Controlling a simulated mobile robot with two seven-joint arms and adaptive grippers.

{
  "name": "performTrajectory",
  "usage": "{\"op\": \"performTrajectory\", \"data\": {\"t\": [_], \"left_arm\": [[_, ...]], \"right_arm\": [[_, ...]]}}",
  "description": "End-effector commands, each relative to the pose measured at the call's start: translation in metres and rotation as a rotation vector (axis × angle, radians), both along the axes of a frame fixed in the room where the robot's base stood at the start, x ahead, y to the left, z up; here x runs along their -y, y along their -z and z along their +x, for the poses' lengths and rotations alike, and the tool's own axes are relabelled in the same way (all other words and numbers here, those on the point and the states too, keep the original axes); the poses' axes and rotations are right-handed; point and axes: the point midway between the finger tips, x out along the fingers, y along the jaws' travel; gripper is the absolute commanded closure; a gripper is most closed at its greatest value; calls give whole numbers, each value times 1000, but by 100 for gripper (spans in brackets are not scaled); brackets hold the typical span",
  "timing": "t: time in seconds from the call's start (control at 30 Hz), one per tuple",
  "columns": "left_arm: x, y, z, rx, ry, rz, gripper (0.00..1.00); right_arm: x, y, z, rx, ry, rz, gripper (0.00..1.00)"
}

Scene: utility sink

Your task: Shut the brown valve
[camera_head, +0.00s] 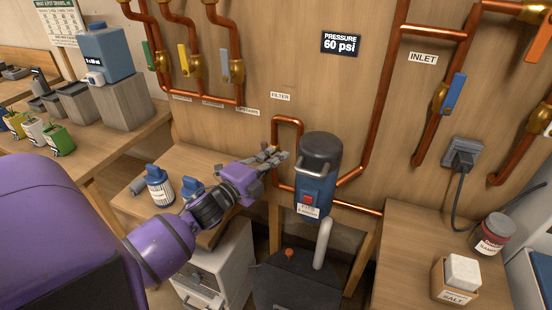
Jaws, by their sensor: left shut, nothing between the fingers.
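No plainly brown valve handle shows in the head view. The upper left pipes carry a green valve handle (149,55), a yellow valve handle (184,59) and a grey valve handle (224,65). On the right are a blue valve handle (455,92) and an orange valve handle (539,43), cut by the picture edge. My left gripper (277,156) is shut and empty. It appears in front of the copper loop under the FILTER label, left of the dark filter housing (319,170), and away from every valve handle. My right gripper is out of view.
A black tank (290,280) with a grey pipe stands below the housing. A right-hand table (415,235) holds a salt box (455,280) and a jar (492,234). Blue-capped bottles (160,185) stand near my left forearm. Copper pipes run along the wooden wall.

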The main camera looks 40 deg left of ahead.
Motion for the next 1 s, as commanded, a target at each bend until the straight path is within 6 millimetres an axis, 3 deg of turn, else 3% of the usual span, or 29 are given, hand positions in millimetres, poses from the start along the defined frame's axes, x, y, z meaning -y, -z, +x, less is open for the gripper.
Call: {"op": "performTrajectory", "data": {"t": [0.5,1.0], "left_arm": [[-28,-9,-6,111,-2,-459,100],[-57,-4,-13,221,-3,-921,100]], "right_arm": [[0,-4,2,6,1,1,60],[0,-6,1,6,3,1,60]]}}
